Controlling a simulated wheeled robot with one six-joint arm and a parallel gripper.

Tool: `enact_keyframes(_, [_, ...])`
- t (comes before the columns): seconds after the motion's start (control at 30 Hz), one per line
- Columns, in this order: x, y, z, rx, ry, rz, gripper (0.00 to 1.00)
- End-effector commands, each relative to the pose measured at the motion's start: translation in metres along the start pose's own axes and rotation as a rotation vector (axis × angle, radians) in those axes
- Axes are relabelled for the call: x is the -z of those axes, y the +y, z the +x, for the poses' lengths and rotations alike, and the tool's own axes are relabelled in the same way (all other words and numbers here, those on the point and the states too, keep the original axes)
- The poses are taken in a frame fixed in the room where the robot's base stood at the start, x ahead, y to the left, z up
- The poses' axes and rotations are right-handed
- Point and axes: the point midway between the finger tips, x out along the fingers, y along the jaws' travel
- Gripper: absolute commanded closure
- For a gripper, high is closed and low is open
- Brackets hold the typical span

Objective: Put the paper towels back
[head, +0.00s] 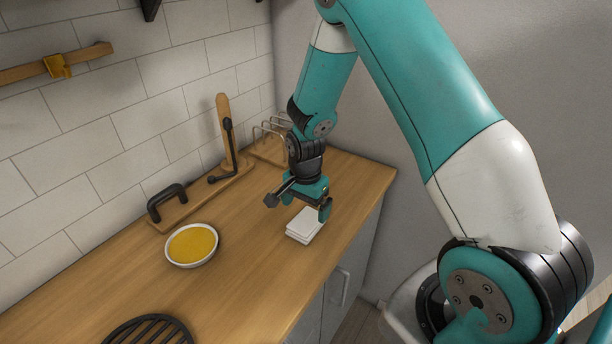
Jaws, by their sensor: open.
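A small white stack (304,226), which looks like folded paper towels, lies flat on the wooden counter (255,262) near its front edge. My gripper (298,205) is open and points down just above the stack, with one finger to its left and one to its right. The fingers hide part of the stack's far side. I cannot tell whether they touch it. A wooden board with an upright post (224,118) and a black arm stands against the tiled wall; a black bracket (167,203) sits at its left end.
A round white dish (192,246) with yellow contents stands left of the stack. A black slatted round trivet (148,332) lies at the bottom. A wire rack (270,138) stands behind my gripper. A wooden rail (55,64) is on the wall. The counter between dish and stack is clear.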

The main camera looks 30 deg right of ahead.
Motion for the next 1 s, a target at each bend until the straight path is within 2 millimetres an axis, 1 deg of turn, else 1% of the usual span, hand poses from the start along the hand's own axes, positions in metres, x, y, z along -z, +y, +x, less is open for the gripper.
enact_keyframes(0.03, [0.001,-0.001,-0.012,0.007,0.003,0.000,0.01])
enact_keyframes(0.2, [0.001,-0.001,-0.055,0.006,0.003,0.000,0.01])
enact_keyframes(0.3, [0.001,-0.001,-0.078,0.006,0.003,0.000,0.01])
enact_keyframes(0.4, [0.000,-0.001,-0.097,0.004,0.002,0.000,0.01])
enact_keyframes(0.5, [0.000,0.000,-0.109,0.001,0.000,0.000,0.01])
enact_keyframes(0.6, [0.000,0.000,-0.117,0.000,0.000,0.000,0.01])
enact_keyframes(0.8, [0.000,0.000,-0.121,-0.002,-0.001,-0.001,0.01])
enact_keyframes(0.87, [-0.003,0.000,-0.123,0.003,-0.003,-0.019,0.01])
enact_keyframes(0.97, [-0.025,0.003,-0.138,0.031,-0.021,-0.149,0.01])
enact_keyframes(1.0, [-0.040,0.006,-0.148,0.050,-0.033,-0.245,0.01])
